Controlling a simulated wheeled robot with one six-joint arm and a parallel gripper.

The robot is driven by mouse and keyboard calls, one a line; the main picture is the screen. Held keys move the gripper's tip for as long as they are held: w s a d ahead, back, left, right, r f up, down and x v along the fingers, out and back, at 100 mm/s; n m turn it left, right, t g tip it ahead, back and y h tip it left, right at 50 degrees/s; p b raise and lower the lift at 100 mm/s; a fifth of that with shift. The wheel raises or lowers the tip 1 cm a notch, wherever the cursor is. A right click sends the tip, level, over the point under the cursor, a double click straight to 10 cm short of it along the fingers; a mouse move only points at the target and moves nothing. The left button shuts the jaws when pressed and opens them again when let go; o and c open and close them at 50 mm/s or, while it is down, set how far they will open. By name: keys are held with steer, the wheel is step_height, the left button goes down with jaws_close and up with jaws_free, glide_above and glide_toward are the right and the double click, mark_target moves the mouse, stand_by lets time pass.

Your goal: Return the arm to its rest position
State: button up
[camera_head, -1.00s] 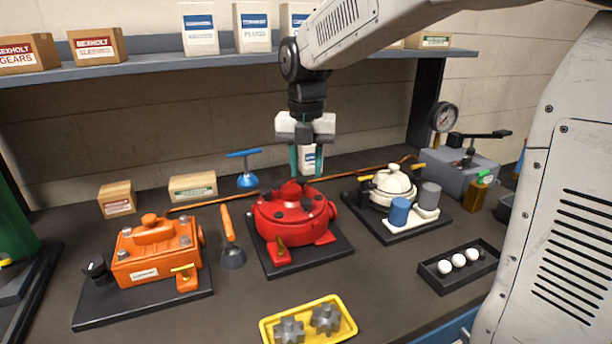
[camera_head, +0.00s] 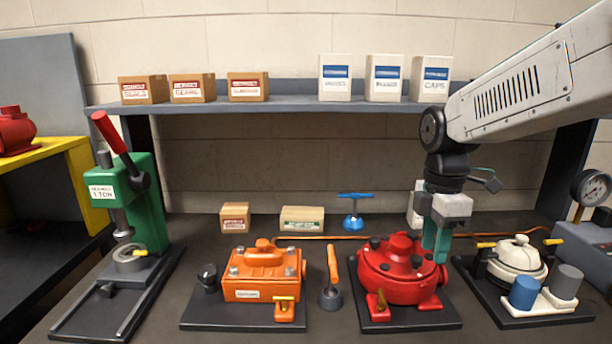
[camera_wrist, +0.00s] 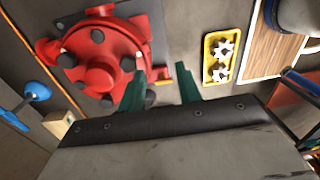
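My gripper (camera_head: 437,240) hangs from the arm at the right of the head view, its green fingers pointing down over the right part of the red motor (camera_head: 401,268). In the wrist view the two green fingertips (camera_wrist: 162,88) stand apart with nothing between them. The red motor (camera_wrist: 105,52) lies beyond them, at the upper left of that view. Whether a fingertip touches the motor cannot be told.
An orange motor (camera_head: 262,272), a white motor (camera_head: 517,258) and a green press (camera_head: 145,205) stand on the bench. A blue-handled tool (camera_head: 354,210) stands behind. A shelf (camera_head: 290,106) with boxes runs above. The wrist view shows a yellow gear tray (camera_wrist: 207,60).

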steer(key=s+d+m+t, duration=0.2)
steer(key=s+m, duration=1.6)
steer(key=s, duration=0.4)
steer(key=shift+s+d+m, duration=0.3)
steer(key=shift+d, duration=0.1)
steer(key=shift+s+f, duration=0.1)
stand_by(0.4)
